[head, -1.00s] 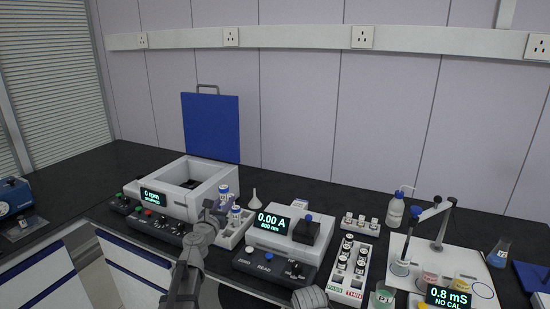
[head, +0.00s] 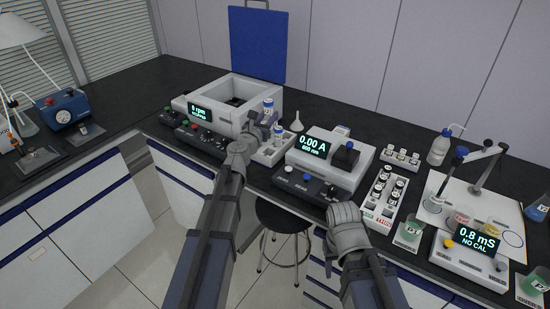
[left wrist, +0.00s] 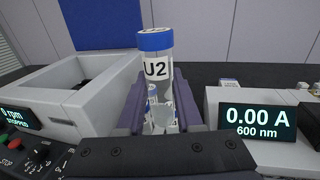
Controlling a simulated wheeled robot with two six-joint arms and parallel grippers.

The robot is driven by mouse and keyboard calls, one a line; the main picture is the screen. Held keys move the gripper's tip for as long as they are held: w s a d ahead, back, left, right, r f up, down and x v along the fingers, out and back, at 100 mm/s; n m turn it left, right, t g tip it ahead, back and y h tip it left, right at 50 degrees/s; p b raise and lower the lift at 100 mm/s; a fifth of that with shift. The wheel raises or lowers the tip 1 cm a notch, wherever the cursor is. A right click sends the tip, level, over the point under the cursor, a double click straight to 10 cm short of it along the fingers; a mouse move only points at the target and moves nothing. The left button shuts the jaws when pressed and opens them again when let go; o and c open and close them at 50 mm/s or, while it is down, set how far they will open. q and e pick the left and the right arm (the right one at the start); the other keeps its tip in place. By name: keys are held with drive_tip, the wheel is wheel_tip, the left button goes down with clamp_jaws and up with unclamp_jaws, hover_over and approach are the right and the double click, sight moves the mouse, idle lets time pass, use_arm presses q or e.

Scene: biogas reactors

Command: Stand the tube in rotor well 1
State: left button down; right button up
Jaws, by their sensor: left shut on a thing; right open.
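The tube (left wrist: 155,68), clear with a blue cap and a U2 label, stands about upright between the jaws of my left gripper (left wrist: 153,112). In the head view the tube (head: 268,105) shows above the white rack, and my left gripper (head: 262,122) is shut on it. The centrifuge (head: 262,92) is a grey box just left of and behind the tube, with its blue lid (head: 257,42) raised. Its display reads 0 rpm, stopped. The rotor wells are hidden in the dark opening. My right gripper (head: 345,215) is empty in front of the photometer; its fingers are hardly visible.
Another blue-capped tube (head: 279,133) stands in the white rack (head: 272,152). A funnel (head: 297,125) is behind it. The photometer (head: 335,160) stands right of the rack. A vial rack (head: 378,208) and a conductivity meter (head: 468,255) are further right. A stool (head: 284,217) is below the bench.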

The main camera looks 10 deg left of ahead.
sight(269, 149)
use_arm(q)
drive_tip(key=shift+f+b, duration=1.25)
drive_tip(key=shift+f, duration=0.7)
use_arm(e)
drive_tip(key=shift+f, duration=2)
use_arm(q)
wheel_tip(269, 149, down, 10)
drive_tip(key=b, duration=0.9)
drive_tip(key=shift+r+b, duration=0.15)
drive_tip(key=shift+b, duration=0.15)
use_arm(e)
wheel_tip(269, 149, down, 10)
drive_tip(key=shift+r, duration=0.2)
use_arm(q)
drive_tip(key=shift+f+b, duration=0.25)
drive_tip(key=shift+b, duration=0.05)
drive_tip(key=c, duration=0.6)
unclamp_jaws()
drive_tip(key=shift+r, duration=0.1)
use_arm(e)
drive_tip(key=shift+f, duration=0.2)
use_arm(q)
drive_tip(key=shift+o, duration=0.2)
drive_tip(key=shift+s, duration=0.1)
